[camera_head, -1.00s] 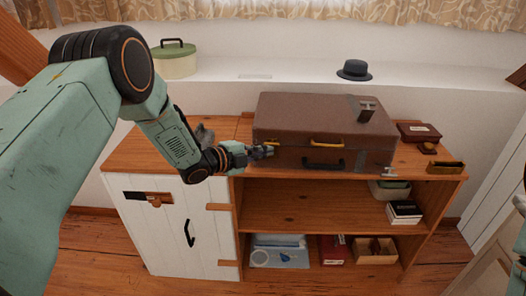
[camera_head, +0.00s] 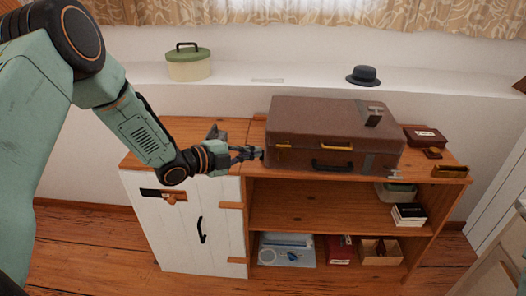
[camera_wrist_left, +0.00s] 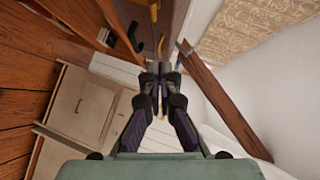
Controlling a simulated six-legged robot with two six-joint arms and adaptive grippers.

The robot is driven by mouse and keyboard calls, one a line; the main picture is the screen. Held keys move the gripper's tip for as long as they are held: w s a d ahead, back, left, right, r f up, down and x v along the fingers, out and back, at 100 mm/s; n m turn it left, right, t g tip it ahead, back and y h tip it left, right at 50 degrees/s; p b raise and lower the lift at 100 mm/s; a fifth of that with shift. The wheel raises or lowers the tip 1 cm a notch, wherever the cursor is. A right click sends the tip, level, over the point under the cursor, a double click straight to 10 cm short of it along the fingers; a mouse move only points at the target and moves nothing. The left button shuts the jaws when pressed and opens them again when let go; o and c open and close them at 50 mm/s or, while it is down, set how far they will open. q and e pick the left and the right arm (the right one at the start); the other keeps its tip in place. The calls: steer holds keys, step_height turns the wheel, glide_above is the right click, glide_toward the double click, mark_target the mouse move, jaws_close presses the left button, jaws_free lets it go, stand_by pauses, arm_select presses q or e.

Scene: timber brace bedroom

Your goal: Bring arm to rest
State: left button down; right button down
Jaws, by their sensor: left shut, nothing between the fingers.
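My left gripper (camera_head: 258,153) is shut and empty at the left end of the brown suitcase (camera_head: 325,122). Its fingertips are close to the suitcase's front left corner; I cannot tell whether they touch. In the left wrist view the two fingers (camera_wrist_left: 159,68) meet at their tips with nothing between them. The left arm comes in from the left above the cabinet. The suitcase lies flat and closed on the cabinet top, with a black handle and a yellow clasp on its front. My right gripper is not in view.
The cabinet (camera_head: 185,127) has a white door (camera_head: 180,235) on the left and open shelves with boxes on the right. A dark red box (camera_head: 426,136) stands right of the suitcase. A green-lidded round box (camera_head: 188,66) and a dark hat (camera_head: 363,76) sit on the ledge behind.

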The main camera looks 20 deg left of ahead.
arm_select(q)
steer(key=shift+s+a+r, duration=0.1)
steer(key=shift+s+a, duration=0.25)
steer(key=shift+a, duration=0.1)
steer(key=shift+s+r, duration=0.1)
steer(key=shift+s, duration=0.05)
